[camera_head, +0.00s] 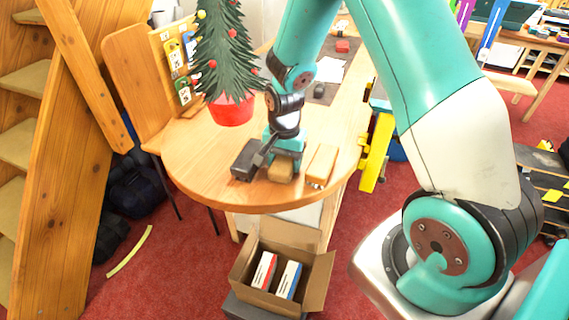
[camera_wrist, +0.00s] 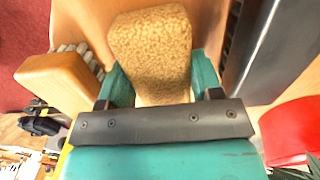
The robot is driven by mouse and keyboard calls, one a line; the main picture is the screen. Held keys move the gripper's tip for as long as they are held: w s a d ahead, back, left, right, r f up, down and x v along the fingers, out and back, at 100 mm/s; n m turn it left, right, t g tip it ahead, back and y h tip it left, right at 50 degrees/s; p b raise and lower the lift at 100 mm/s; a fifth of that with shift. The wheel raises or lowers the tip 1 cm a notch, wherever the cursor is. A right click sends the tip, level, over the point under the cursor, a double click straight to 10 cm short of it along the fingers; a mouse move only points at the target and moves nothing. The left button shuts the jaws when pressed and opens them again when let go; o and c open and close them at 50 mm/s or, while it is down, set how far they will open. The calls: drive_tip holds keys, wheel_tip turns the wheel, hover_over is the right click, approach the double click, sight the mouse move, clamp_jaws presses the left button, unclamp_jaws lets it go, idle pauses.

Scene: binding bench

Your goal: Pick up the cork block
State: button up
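The cork block (camera_head: 281,173) is a small speckled tan block at the table's front edge, partly hidden behind my gripper (camera_head: 283,158). In the wrist view the cork block (camera_wrist: 150,48) lies between the two fingers of my gripper (camera_wrist: 160,75) and sticks out beyond their tips. A finger is close along each side of it, with little or no gap. I cannot tell whether the fingers press on it, nor whether it is clear of the table.
A brush with a wooden back (camera_head: 321,165) stands close right of the cork block. A dark grey block (camera_head: 246,160) is close on its left. A small tree in a red pot (camera_head: 232,112) stands behind on the round table (camera_head: 190,150). An open carton (camera_head: 258,291) is below.

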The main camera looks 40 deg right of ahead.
sight(284, 159)
drive_tip(key=shift+c, duration=0.5)
drive_tip(key=shift+r, duration=0.1)
drive_tip(key=shift+r, duration=0.55)
wheel_tip(284, 159, up, 19)
drive_tip(key=b, duration=0.2)
drive_tip(key=shift+o, duration=0.4)
drive_tip(key=shift+f, duration=0.1)
